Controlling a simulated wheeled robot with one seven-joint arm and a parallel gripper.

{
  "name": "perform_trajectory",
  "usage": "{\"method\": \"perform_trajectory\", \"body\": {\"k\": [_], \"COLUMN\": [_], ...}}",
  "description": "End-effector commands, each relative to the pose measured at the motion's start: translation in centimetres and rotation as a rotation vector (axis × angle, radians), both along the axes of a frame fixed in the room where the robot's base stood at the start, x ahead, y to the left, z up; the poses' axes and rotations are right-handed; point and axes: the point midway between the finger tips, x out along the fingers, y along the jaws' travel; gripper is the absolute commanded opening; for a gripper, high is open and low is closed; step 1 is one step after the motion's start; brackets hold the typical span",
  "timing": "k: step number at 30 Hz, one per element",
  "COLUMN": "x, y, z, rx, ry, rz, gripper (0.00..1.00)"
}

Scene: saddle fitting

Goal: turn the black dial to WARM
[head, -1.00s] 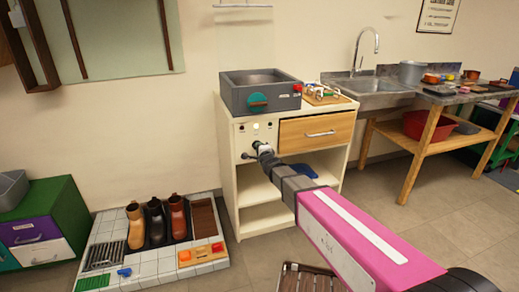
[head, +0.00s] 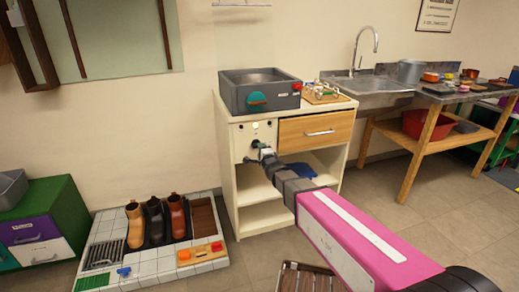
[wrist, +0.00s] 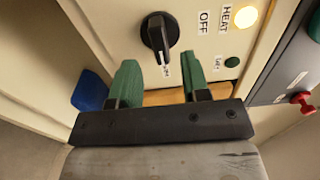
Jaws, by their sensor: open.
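The black dial (wrist: 160,34) is on the pale cabinet front, near the top of the wrist view. Its white pointer mark is toward the bottom of the picture, facing a small label (wrist: 166,70) too small to read surely. The OFF label (wrist: 203,22) is to the dial's right, away from the pointer. My gripper (wrist: 158,70) is open, with its green fingers apart and empty. The fingertips are below the dial in the picture and do not grip it. In the head view my gripper (head: 261,150) is at the cabinet front; the dial is not clear there.
A lit yellow lamp (wrist: 246,17) by the HEAT label and a green button (wrist: 232,62) are right of the dial. A blue object (wrist: 90,91) is left of my fingers. The cabinet (head: 225,150) carries a grey basin unit (head: 240,98) and has a wooden drawer (head: 316,130).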

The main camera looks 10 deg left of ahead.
Motion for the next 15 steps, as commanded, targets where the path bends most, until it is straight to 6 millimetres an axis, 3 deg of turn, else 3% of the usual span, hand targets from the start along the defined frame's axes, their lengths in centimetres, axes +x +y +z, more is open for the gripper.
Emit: {"method": "perform_trajectory", "body": {"k": [1,7,15], "x": [-1.3,-4.4,-5.9], "y": [-0.8,-2.7,-3.6], "z": [0.1,0.2,0.0], "rx": [-0.001,0.001,0.001], "ry": [0.001,0.001,0.001], "rz": [0.000,0.000,0.000], "gripper": [0.43,0.43,0.43]}}
